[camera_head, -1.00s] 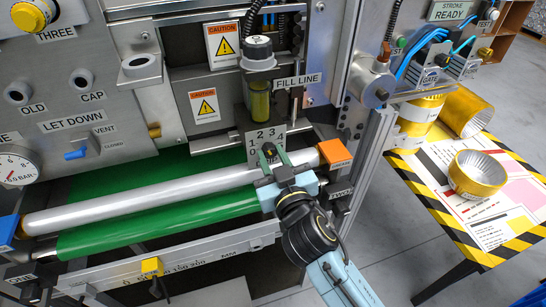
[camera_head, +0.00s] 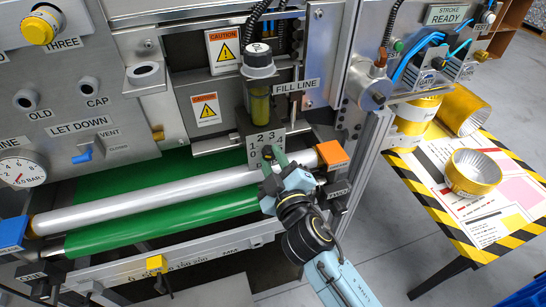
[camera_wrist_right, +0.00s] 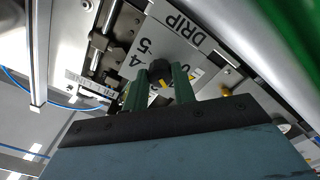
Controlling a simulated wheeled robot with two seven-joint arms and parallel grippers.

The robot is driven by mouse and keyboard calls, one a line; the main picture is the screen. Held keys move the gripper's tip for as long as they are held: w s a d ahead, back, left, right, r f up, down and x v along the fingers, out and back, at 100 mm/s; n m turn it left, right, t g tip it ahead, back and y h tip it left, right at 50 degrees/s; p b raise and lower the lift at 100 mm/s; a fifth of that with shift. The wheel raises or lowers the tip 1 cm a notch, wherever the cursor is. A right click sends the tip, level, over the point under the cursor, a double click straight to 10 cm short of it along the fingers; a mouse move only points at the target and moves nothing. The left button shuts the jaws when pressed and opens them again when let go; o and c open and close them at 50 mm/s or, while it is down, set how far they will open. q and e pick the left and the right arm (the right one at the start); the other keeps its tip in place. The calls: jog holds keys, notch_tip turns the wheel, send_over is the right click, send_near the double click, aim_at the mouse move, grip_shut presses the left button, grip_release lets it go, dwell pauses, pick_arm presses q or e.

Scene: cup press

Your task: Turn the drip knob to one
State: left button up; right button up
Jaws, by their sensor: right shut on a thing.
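The drip knob (camera_head: 267,152) is a small dark knob on a grey plate (camera_head: 250,143) with numbers around it, below the clear cylinder of yellow-green liquid. My right gripper (camera_head: 271,158) reaches it from the front with its green fingers. In the right wrist view the black knob (camera_wrist_right: 159,70) sits between the two green fingers, which are shut on it. A yellow mark shows on or beside the knob; which number it points to is not clear. The plate reads DRIP (camera_wrist_right: 189,40), with 4 and 5 visible near the fingers. My left gripper is not in view.
A white roller (camera_head: 150,200) and green belt (camera_head: 190,212) run left of my gripper. An orange block (camera_head: 332,153) is close on its right. A striped table (camera_head: 425,200) with yellow cups (camera_head: 472,174) stands at the right.

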jog(key=shift+n, duration=0.7)
jog(key=o, duration=1)
jog(key=shift+s, duration=0.1)
jog(key=b+v, duration=0.1)
jog(key=v, duration=1.2)
jog(key=shift+s, duration=0.1)
